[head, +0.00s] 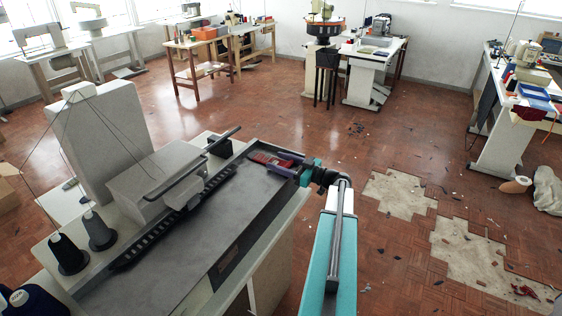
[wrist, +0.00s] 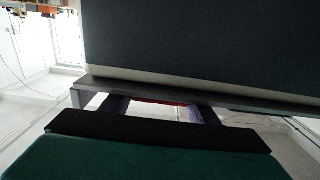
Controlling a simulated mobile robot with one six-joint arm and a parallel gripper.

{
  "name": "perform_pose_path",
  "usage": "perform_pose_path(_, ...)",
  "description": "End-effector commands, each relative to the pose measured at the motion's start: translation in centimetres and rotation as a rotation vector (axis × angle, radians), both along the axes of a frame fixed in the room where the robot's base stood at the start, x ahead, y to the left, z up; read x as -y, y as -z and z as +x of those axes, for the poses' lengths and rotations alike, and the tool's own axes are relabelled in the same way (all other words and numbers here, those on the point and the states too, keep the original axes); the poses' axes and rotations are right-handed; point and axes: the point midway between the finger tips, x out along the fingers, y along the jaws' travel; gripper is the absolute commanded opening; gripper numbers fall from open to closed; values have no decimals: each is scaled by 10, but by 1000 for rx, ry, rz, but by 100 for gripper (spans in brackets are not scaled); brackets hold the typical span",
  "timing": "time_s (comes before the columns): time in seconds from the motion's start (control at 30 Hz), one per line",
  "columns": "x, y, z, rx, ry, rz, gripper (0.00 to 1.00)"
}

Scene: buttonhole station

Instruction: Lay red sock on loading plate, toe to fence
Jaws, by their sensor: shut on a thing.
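The red sock (head: 268,159) is at the far right end of the sewing machine's long grey top. My gripper (head: 272,164) is shut on it, with its purple fingers reaching in from the right. In the wrist view a thin strip of red sock (wrist: 160,102) shows between the two fingers (wrist: 160,110), just under the edge of a dark, flat surface (wrist: 200,45). Most of the sock, including its toe, is hidden. I cannot tell the loading plate or the fence apart from the grey top (head: 190,215) and its dark rails.
A black slotted rail (head: 165,225) runs along the top beside a grey machine head (head: 155,178). Open floor (head: 400,150) lies to the right, with bare patches and scraps. Other sewing tables stand further back.

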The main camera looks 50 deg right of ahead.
Motion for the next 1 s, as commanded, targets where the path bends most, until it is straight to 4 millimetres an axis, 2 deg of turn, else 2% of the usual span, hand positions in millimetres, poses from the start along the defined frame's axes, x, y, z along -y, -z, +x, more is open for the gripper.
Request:
perform_pose_path(0.37,0,3,0,0,-1,0,33)
perform_pose_path(0.4,-1,3,0,0,-1,0,56)
perform_pose_path(0.5,-1,2,0,0,-1,0,73)
perform_pose_path(1.0,-1,0,1,0,-2,0,73)
